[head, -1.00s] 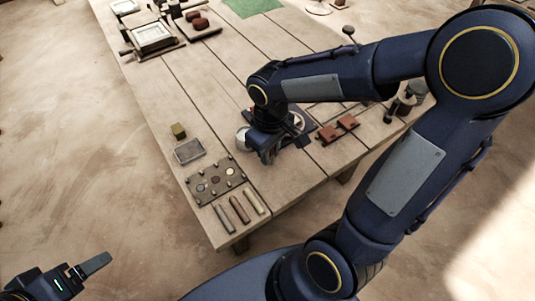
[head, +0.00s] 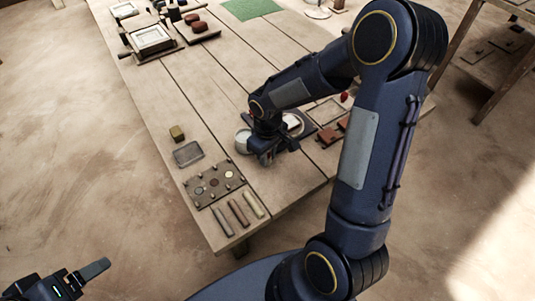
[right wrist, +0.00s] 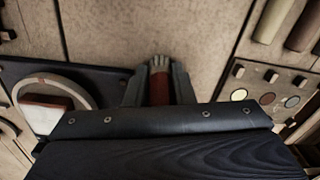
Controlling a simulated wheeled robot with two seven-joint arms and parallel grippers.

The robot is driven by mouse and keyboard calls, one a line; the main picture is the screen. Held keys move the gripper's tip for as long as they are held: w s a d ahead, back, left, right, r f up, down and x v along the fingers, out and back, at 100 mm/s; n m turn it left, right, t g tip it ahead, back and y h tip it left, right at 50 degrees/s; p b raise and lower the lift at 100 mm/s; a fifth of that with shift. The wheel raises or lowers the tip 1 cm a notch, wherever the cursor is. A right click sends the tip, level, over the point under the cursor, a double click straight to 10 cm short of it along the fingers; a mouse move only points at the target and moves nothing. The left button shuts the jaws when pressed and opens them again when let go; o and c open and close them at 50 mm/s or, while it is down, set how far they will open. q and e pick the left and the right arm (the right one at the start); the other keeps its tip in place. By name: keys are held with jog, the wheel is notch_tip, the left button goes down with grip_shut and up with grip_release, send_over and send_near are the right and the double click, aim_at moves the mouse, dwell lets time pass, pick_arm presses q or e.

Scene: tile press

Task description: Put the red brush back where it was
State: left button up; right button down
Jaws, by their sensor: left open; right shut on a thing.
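The red brush (right wrist: 159,92) is between the fingers of my right gripper in the right wrist view, its pale tip pointing away from the camera. My right gripper (right wrist: 159,84) is shut on it. In the head view my right gripper (head: 268,157) is low over the middle of the plank table, beside a white bowl; the brush is hidden there by the gripper. I cannot tell whether the brush touches the table. My left gripper (head: 92,272) is open and empty, off the table at the lower left.
The plank table (head: 205,95) holds a pegged plate with discs (head: 228,172), several sticks (head: 238,212), a grey tray (head: 187,153) and the white bowl (head: 242,139). A dark board with a round white dish (head: 297,122) and red-brown blocks (head: 328,136) lie right of my right gripper.

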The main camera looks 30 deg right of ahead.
jog(key=shift+f, duration=0.1)
jog(key=shift+f, duration=0.15)
jog(key=c, duration=1.5)
grip_release()
